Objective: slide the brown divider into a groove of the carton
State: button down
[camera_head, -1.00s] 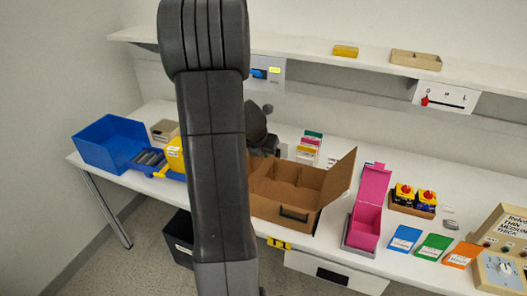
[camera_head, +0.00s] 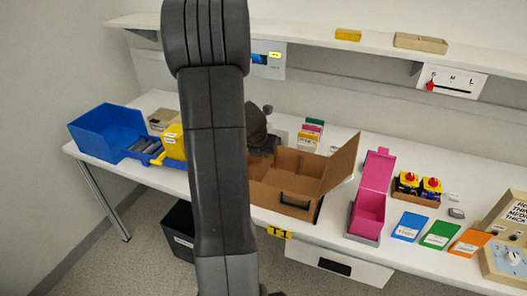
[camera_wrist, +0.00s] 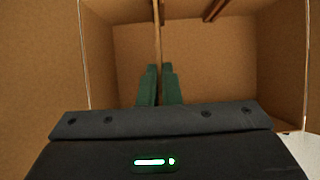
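The brown carton (camera_head: 268,196) stands open on the table, its right flap raised and a dark handle slot in its front wall. In the wrist view its inner walls (camera_wrist: 225,60) surround my fingers. My gripper (camera_wrist: 160,68) has its green fingers close together on both sides of a thin brown divider (camera_wrist: 157,35), seen edge-on. The divider's lower edge, and whether it sits in a groove, cannot be seen. In the head view my dark gripper body is over the carton's back left, and my arm hides part of that side.
A pink box (camera_head: 367,213) stands right of the carton, with blue, green and orange packets (camera_head: 410,227) further right. A blue bin (camera_head: 105,133) and a yellow box (camera_head: 173,141) are at the left. A shelf (camera_head: 300,37) runs above the table.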

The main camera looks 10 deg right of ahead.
aim_at(264, 163)
jog(key=shift+f+b, duration=1.8)
jog(key=shift+f, duration=0.65)
jog(key=c, duration=1.6)
grip_release()
jog(key=shift+o, duration=0.2)
notch_tip(264, 163, up, 8)
jog(key=p, duration=0.8)
jog(key=shift+f, duration=0.15)
